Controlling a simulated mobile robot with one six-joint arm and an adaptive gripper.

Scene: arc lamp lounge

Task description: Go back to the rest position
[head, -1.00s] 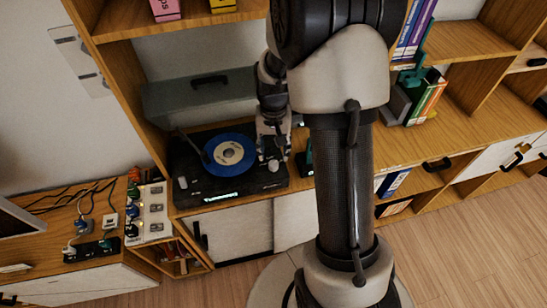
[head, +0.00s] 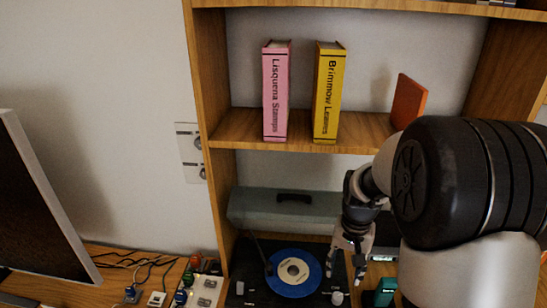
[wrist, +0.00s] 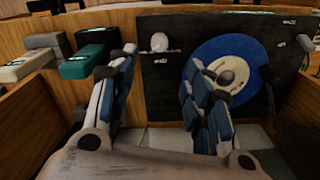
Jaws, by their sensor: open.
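My gripper (wrist: 160,90) is open and empty in the wrist view, its two fingers apart. The turntable's blue record (wrist: 235,62) lies flat beyond the right finger, on the black turntable (wrist: 165,75). In the head view my gripper (head: 350,262) hangs low at the right side of the turntable (head: 250,290), beside the blue record (head: 294,273). Its fingertips are small there, and I cannot tell whether they touch the turntable.
A pink book (head: 275,92) and a yellow book (head: 327,92) stand on the shelf above; an orange book (head: 408,101) leans there. A grey-green case (head: 285,210) is behind the turntable. A screen (head: 40,205) and cables are at left. A teal item (wrist: 90,60) is left of the fingers.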

